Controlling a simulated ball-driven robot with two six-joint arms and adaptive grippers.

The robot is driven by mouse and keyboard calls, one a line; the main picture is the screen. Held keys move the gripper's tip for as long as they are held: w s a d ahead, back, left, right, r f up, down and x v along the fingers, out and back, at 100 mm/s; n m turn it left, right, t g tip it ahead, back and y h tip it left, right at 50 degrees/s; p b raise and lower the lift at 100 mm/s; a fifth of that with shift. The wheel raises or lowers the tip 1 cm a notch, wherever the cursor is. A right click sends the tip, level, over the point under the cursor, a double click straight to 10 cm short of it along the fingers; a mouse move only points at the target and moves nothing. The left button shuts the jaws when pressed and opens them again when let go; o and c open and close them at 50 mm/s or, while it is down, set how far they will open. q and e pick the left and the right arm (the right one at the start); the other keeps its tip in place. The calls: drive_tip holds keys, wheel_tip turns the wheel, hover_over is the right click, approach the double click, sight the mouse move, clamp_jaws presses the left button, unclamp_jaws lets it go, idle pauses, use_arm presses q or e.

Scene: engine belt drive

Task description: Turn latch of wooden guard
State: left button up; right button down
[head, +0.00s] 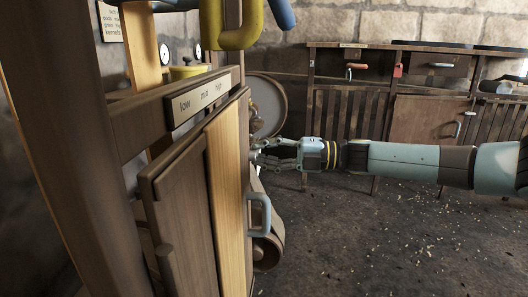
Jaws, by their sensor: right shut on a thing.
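The wooden guard (228,195) stands upright at left centre, seen at a steep angle, with dark boards, a light wood strip and a pale blue handle (260,215) on its right side. My right gripper (262,154) reaches in from the right, level, with its fingertips at the upper right edge of the guard, above the handle. It is shut on a small part there, which appears to be the latch; the fingers hide most of it, so its turn angle cannot be told. My left gripper is not in view.
A beam with a "low mid high" label (202,100) runs above the guard. Rounded wheel parts (267,248) show behind its right edge. A workbench with drawers (440,65) stands at the back wall. The floor (385,240) at right is open, with scattered bits.

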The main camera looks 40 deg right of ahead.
drive_tip(key=shift+f, duration=0.1)
drive_tip(key=c, duration=1.3)
unclamp_jaws()
drive_tip(key=shift+o, duration=0.2)
drive_tip(key=shift+s+d, duration=0.15)
drive_tip(key=shift+s, duration=0.05)
drive_tip(key=v, duration=1.1)
drive_tip(key=shift+s+d, duration=0.2)
drive_tip(key=shift+s, duration=0.05)
